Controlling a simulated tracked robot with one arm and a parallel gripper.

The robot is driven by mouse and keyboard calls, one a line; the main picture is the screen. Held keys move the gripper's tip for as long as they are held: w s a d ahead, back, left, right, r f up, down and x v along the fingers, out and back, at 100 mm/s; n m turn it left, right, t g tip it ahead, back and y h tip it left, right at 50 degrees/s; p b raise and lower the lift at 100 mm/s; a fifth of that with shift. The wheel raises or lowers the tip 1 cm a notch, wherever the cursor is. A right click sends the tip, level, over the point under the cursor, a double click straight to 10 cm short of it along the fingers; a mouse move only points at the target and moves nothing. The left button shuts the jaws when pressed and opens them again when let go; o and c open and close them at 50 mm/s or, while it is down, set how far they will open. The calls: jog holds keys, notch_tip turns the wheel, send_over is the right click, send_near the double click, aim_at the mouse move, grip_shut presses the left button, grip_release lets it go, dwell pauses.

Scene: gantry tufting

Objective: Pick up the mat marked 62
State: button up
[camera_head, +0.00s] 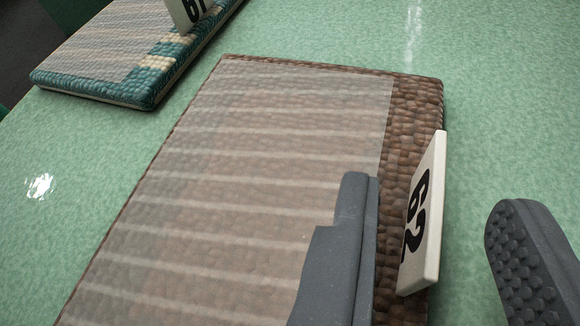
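The mat marked 62 (250,170) is brown and tufted, with a paler striped, film-like area over most of its top. It lies flat on a green surface. A white tag (424,215) with a black 62 stands up from its right edge. My gripper (435,235) is open, with one finger over the mat left of the tag and the other, with a studded inner pad, to the right of the tag beyond the mat. The tag is between the fingers, with a gap seen on each side. The mat's near end is out of frame.
A second mat (120,55), teal and cream, lies at the upper left with its own white tag (190,12), cut off by the frame's top edge. The glossy green surface (510,100) is clear at the upper right and on the left.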

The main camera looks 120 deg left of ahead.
aim_at(440, 221)
jog(key=shift+x, duration=1.8)
grip_shut()
jog(key=shift+r, duration=0.1)
